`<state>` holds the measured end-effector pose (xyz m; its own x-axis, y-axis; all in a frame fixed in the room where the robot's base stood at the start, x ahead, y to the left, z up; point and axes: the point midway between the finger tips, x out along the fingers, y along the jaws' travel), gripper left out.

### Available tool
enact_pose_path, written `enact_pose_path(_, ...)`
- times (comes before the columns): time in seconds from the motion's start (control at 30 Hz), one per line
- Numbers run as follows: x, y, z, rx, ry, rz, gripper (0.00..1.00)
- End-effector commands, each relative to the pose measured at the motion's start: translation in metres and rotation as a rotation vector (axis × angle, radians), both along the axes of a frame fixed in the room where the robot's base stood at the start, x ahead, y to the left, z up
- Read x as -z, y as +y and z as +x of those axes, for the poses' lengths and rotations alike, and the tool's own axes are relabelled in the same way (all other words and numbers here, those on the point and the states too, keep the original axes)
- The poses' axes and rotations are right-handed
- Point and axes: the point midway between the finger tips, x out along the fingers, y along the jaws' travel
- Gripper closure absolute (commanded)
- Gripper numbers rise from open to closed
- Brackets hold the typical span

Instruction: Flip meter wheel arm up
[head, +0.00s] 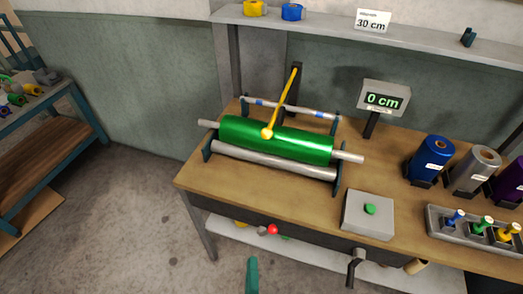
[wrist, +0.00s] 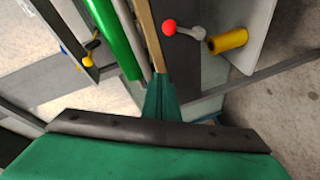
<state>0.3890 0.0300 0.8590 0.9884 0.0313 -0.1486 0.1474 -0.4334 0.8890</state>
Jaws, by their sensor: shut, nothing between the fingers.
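The meter wheel arm (head: 283,100) is a thin yellow bar. It slopes down from a dark post (head: 293,85) behind the roller stand to a small yellow wheel (head: 267,133), which appears to rest on the green foil roll (head: 240,134). My gripper (head: 252,265) shows only as a teal tip at the bottom of the head view, in front of the bench and well below and nearer than the arm. In the wrist view its teal fingers (wrist: 160,97) are together and empty, by the bench edge; the green roll (wrist: 118,38) is at the upper left.
A display reading 0 cm (head: 383,99) stands right of the roll. A grey box with a green button (head: 369,209) sits at the bench front. A red knob (head: 272,229) and a crank (head: 355,267) stick out below the front edge. Shelf (head: 330,38) overhangs behind. Open floor lies at left.

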Motion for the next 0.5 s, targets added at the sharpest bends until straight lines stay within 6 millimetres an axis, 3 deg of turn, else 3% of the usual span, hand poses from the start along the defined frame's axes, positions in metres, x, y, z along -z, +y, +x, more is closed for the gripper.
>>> enact_pose_path(0.03, -0.006, 0.002, 0.020, -0.012, -0.023, -0.103, 1.00)
enact_pose_path(0.27, -0.039, 0.008, 0.100, -0.027, -0.079, -0.640, 1.00)
enact_pose_path(0.5, -0.093, 0.010, 0.174, 0.014, -0.100, -1.168, 1.00)
